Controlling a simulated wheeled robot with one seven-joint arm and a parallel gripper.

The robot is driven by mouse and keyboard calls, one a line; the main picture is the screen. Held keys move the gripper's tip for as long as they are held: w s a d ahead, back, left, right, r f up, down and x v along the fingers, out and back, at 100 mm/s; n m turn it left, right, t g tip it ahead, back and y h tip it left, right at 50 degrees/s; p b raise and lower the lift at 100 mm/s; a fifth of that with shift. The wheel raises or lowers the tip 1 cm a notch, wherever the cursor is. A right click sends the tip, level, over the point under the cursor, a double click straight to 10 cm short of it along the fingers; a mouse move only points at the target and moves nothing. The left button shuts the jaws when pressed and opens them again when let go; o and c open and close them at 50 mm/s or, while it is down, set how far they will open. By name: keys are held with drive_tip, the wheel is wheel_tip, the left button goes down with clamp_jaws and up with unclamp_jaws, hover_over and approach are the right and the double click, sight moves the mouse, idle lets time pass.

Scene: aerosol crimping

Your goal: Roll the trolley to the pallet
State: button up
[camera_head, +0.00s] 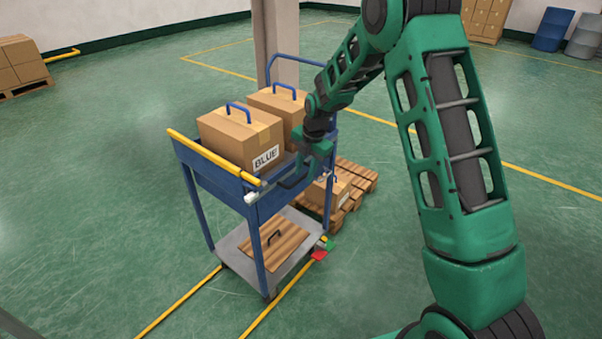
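The blue trolley (190,152) stands upright on the green floor, with a yellow push bar (215,157) along its near side. Its upper deck carries two cardboard boxes with blue handles; the nearer box (235,138) is labelled BLUE, and the second box (280,103) is behind it. A wooden pallet (360,173) lies on the floor behind and right of the trolley, partly hidden by the trolley and my arm. My gripper (285,185) is at the right end of the trolley, near the bar's right end; its fingers are too small to tell whether they hold anything.
The trolley's grey lower shelf (236,240) holds a wooden board (272,245) with a dark handle. A small box (328,190) sits on the pallet. A pillar (276,40) stands behind the trolley. Another loaded pallet (30,90) is far left; drums (553,30) are far right. The left floor is open.

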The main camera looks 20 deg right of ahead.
wheel_tip(320, 180, up, 11)
drive_tip(key=s+d, duration=0.1)
drive_tip(key=shift+s+d+f, duration=0.15)
drive_tip(key=shift+s+f, duration=0.05)
drive_tip(key=shift+s, duration=0.05)
idle(0.3)
drive_tip(key=s+d+r+m+h, duration=0.1)
drive_tip(key=s+d+r+m, duration=0.3)
drive_tip(key=s+d+m, duration=0.5)
drive_tip(key=s+d+r+m, duration=0.4)
drive_tip(key=s+d+m, duration=0.15)
drive_tip(key=s, duration=0.55)
drive_tip(key=s+d+m+g, duration=0.2)
drive_tip(key=s+m, duration=1.5)
drive_tip(key=s, duration=0.8)
drive_tip(key=shift+d+f, duration=0.35)
drive_tip(key=shift+d, duration=0.05)
